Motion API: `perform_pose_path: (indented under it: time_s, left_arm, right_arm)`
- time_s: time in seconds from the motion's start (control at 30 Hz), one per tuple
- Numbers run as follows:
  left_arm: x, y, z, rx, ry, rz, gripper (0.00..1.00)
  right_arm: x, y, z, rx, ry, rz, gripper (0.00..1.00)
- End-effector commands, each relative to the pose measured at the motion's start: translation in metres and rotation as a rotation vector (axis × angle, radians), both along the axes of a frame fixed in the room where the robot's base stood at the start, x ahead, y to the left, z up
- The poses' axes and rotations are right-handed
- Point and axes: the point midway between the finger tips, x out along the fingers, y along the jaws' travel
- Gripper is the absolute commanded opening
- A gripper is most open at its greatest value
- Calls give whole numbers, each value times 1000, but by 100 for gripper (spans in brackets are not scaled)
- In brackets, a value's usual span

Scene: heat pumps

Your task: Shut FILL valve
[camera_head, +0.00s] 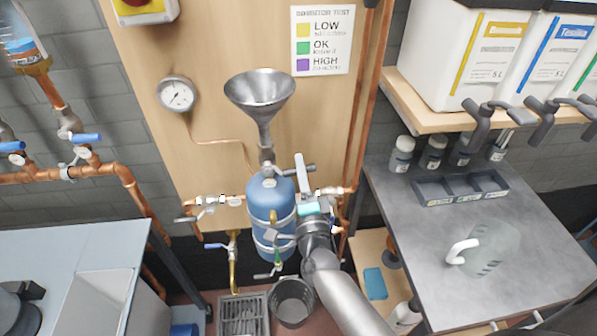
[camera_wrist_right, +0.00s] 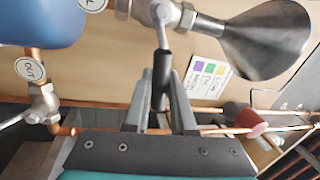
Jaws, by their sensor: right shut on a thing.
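The FILL valve (camera_head: 267,168) sits between the steel funnel (camera_head: 262,98) and the blue vessel (camera_head: 268,195). In the right wrist view, the valve body (camera_wrist_right: 160,12) has a metal lever ending in a dark grip (camera_wrist_right: 161,75), and the funnel (camera_wrist_right: 262,42) is at upper right. A round label by the valve is cut off by the picture edge. My right gripper (camera_head: 303,165) is at the lever, to the right of the valve. In the wrist view its fingers (camera_wrist_right: 160,112) are on both sides of the dark grip, shut on it. My left gripper is not in view.
A pressure gauge (camera_head: 176,94) and copper pipes with other valves are on the wooden board. An OUT label (camera_wrist_right: 30,68) marks a lower valve. The right worktop (camera_head: 520,270) holds a divided tray.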

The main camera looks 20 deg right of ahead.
Motion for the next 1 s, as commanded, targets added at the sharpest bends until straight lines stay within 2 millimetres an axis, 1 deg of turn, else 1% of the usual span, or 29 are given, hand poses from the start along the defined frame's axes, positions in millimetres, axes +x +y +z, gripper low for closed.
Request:
perform_pose_path:
  time_s: [0.03, 0.3, 0.87, 0.9, 1.0]
  left_arm:
    - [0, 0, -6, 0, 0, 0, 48]
    - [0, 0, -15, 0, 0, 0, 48]
    - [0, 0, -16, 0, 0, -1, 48]
    - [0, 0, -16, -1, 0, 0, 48]
    - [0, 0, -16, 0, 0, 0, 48]
  right_arm:
    - [-1, 0, -8, 31, -1, 1, 0]
    - [-1, 0, -14, 130, -27, 2, 0]
    - [-1, 1, -16, 159, -33, 3, 0]
    - [-1, 1, -16, 159, -33, 3, 26]
    - [-1, 1, -15, 158, -34, 3, 37]
